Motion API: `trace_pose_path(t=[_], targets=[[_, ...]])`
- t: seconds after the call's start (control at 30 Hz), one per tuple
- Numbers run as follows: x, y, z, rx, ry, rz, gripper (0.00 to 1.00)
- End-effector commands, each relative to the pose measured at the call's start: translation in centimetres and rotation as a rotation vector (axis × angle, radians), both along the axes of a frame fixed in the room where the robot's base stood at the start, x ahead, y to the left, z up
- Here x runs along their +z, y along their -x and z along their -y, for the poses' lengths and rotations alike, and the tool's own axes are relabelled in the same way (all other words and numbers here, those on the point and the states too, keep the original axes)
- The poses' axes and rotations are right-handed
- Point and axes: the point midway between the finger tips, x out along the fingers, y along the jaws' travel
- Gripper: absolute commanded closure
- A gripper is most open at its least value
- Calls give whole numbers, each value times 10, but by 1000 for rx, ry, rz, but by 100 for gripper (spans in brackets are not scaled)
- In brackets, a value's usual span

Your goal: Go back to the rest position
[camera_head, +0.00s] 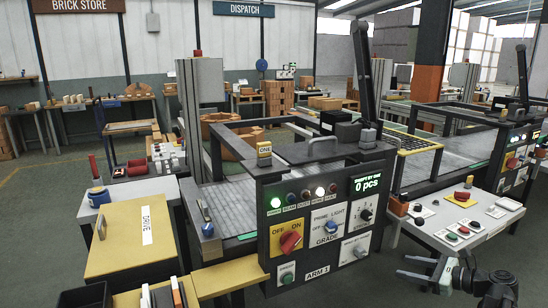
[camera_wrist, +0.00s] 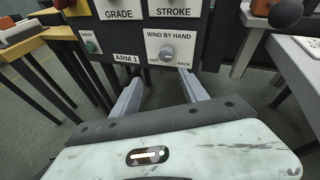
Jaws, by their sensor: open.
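My gripper (camera_head: 404,266) is at the lower right of the head view, in front of the control panel (camera_head: 318,262) and apart from it. In the wrist view its two grey fingers (camera_wrist: 161,82) are spread with nothing between them. Beyond the fingers is the same panel, marked ARM 1, with a grey WIND BY HAND knob (camera_wrist: 167,52). The knob also shows in the head view (camera_head: 359,251).
A yellow-topped DRIVE cabinet (camera_head: 120,243) stands left of the panel. A white table (camera_head: 445,215) with buttons and a red knob (camera_head: 462,196) stands right, close behind my gripper. Open floor (camera_head: 40,225) lies at the far left.

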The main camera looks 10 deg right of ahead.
Motion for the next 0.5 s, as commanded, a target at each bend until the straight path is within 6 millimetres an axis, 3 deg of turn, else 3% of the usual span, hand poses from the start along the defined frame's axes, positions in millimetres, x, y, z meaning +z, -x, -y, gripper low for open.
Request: trace_pose_path(t=[0.17,0.23,0.3,0.4,0.5], targets=[[-47,-22,-91,267,312,-12,48],[-74,-25,-141,453,502,2,48],[-101,-22,-189,676,707,34,48],[-130,-12,-240,988,957,101,48],[-148,0,-274,1262,1145,172,48]])
